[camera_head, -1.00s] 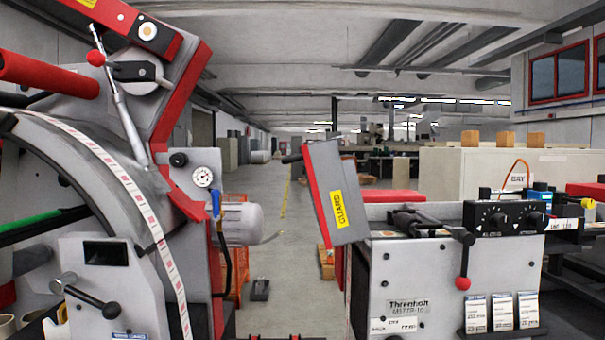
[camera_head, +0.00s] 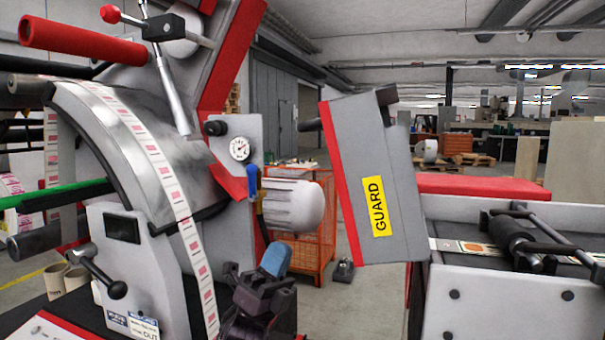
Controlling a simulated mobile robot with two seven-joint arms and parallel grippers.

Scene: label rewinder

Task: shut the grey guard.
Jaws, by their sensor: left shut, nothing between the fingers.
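The grey guard (camera_head: 376,190) is a flat panel with a red left edge and a yellow GUARD label (camera_head: 377,206). It stands raised and tilted, its top leaning left, at the left end of the grey machine on the right (camera_head: 480,305). A short black knob (camera_head: 312,125) sticks out to the left near its top. My left gripper (camera_head: 275,258), dark with blue fingertips, is shut and empty at the bottom centre. In the picture it is left of and below the guard, apart from it. My right gripper is out of view.
A large machine with a red bar (camera_head: 96,35), a printed label strip (camera_head: 165,180) and a pressure gauge (camera_head: 240,149) fills the left. A pale motor (camera_head: 293,205) and an orange cage (camera_head: 315,250) lie between the machines. A black roller unit (camera_head: 530,240) sits at right.

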